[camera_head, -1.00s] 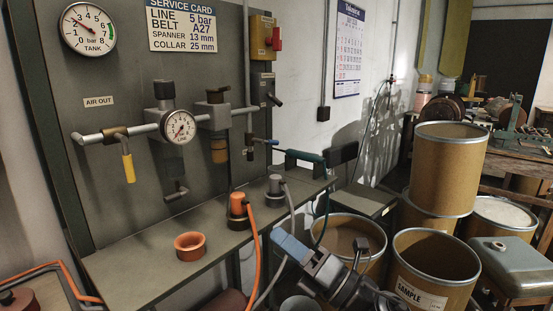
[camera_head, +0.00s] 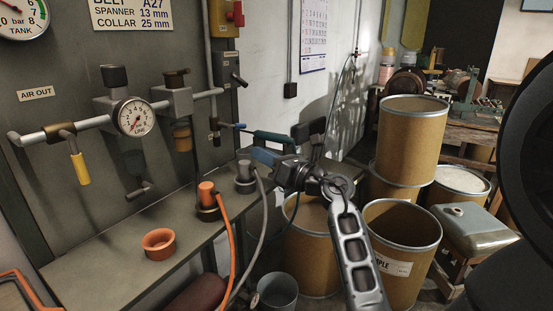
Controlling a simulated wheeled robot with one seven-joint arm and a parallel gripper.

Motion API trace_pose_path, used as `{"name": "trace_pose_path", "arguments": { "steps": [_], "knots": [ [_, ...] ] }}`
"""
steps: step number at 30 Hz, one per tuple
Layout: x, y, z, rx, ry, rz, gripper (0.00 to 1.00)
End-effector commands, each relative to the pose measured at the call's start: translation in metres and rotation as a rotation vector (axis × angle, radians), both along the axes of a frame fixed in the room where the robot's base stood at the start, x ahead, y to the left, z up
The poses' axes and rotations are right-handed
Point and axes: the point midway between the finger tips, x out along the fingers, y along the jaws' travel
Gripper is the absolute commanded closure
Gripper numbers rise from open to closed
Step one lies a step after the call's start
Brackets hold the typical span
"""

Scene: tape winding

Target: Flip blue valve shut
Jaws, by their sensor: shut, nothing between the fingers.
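The blue valve (camera_head: 234,125) is a small blue lever on the drop pipe at the right edge of the grey panel. The fingers are shut and empty. They appear apart from the lever, but the depth gap is hard to judge. My forearm trails down to the lower right.
A bench shelf (camera_head: 110,258) under the panel carries an orange cup (camera_head: 159,243), an orange-topped fitting (camera_head: 207,200) and a grey fitting (camera_head: 244,178) with hoses. A yellow-handled valve (camera_head: 80,168) hangs at left. Cardboard drums (camera_head: 409,150) stand at right.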

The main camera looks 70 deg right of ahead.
Motion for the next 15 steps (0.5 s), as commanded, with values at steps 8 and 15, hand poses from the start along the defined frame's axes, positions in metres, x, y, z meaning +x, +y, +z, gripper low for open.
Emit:
{"name": "trace_pose_path", "arguments": {
  "steps": [8,15],
  "knots": [
    [0.035,-0.015,0.025,-0.002,0.000,-0.001,1.00],
    [0.044,-0.021,0.036,0.001,0.000,0.000,1.00]
  ]
}}
